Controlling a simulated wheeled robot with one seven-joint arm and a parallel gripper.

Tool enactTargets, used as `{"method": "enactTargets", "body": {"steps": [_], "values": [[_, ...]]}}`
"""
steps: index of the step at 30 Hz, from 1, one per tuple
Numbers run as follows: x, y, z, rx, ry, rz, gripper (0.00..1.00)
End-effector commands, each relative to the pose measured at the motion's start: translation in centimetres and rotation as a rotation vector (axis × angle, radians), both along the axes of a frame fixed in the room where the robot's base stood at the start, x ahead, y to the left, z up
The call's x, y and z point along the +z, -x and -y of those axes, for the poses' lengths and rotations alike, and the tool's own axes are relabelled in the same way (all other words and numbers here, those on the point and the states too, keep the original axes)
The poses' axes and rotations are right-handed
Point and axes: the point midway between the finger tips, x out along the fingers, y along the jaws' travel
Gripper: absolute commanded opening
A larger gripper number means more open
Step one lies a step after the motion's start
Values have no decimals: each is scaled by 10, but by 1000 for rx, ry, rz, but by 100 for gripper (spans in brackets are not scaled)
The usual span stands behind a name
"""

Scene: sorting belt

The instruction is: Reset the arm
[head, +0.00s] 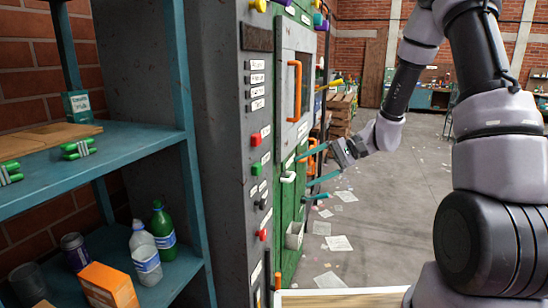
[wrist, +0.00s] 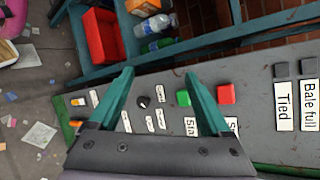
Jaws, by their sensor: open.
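My gripper (head: 305,171) is held out in front of the green and grey machine (head: 226,215) in the head view, its two teal fingers pointing left towards it. In the wrist view my gripper (wrist: 159,74) is open, with nothing between the fingers. Beyond the fingers lies the grey control panel (wrist: 262,130), with a black knob (wrist: 143,101), a green button (wrist: 183,97) and a red button (wrist: 227,94). I cannot tell how far the fingertips are from the panel; no contact shows.
A teal shelf (head: 110,148) stands at the left with bottles, cans and an orange box (head: 108,285). An orange handle (head: 296,90) sticks out from the machine. Papers (head: 338,243) litter the floor. Open floor lies behind my arm.

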Motion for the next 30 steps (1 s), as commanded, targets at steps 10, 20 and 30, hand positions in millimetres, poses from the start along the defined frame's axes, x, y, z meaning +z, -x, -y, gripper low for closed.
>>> {"method": "enactTargets", "body": {"steps": [10, 20, 30], "values": [[83, 60, 40, 70, 394, 183, 82], [149, 110, 92, -52, 731, 418, 82], [204, 151, 140, -276, 926, 656, 82]]}}
